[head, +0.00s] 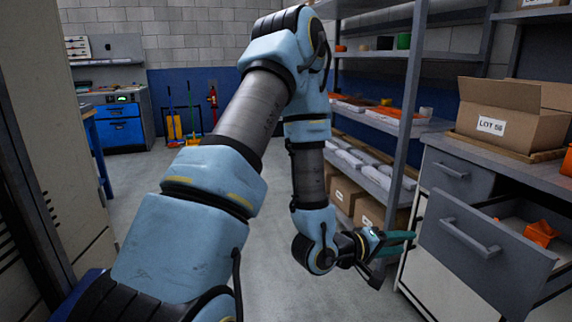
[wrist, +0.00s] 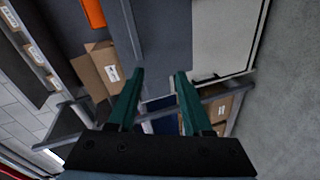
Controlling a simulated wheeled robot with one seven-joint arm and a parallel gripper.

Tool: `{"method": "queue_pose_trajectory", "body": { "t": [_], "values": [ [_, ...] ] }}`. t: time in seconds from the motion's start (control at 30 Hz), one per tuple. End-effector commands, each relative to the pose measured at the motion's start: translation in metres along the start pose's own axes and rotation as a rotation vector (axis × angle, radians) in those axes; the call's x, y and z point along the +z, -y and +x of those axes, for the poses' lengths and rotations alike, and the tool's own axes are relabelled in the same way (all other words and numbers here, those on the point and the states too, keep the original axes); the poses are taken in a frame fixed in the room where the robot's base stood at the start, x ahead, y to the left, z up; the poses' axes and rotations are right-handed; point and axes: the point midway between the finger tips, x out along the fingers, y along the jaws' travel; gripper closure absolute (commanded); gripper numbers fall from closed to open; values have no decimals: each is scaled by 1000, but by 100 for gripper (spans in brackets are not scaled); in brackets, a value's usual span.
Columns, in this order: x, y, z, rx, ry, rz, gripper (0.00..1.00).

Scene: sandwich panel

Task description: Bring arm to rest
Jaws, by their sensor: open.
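My arm reaches forward and bends down in the middle of the head view. My gripper (head: 396,250) is at its low end, just left of the open drawer and beside the cabinet. In the wrist view my gripper (wrist: 159,72) shows two green fingers set well apart with nothing between them. The fingers point toward the grey drawer front, and I cannot tell the exact gap to it.
The open drawer (head: 478,262) juts out at the right and holds an orange object (head: 541,232). A cardboard box (head: 512,112) stands on the counter above. Metal shelves (head: 412,75) stand behind my arm. The floor (head: 150,190) at left is clear.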

Motion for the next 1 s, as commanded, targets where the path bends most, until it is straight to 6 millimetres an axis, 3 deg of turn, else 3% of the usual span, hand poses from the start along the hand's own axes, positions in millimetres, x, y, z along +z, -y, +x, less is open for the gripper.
{"method": "queue_pose_trajectory", "body": {
  "t": [0.03, 0.2, 0.3, 0.43, 0.6, 0.7, 0.83, 1.0],
  "values": [
    [-24, -1, -10, -88, -24, 85, 50],
    [-92, 25, -64, -451, -53, 318, 50],
    [-124, 33, -111, -658, -43, 396, 50],
    [-151, 32, -182, -901, 6, 430, 50],
    [-155, 15, -273, -1132, 127, 376, 50],
    [-144, 0, -312, -1199, 207, 322, 50],
    [-127, -15, -342, -1229, 289, 263, 50],
    [-117, -22, -354, -1233, 334, 232, 50]
  ]
}}
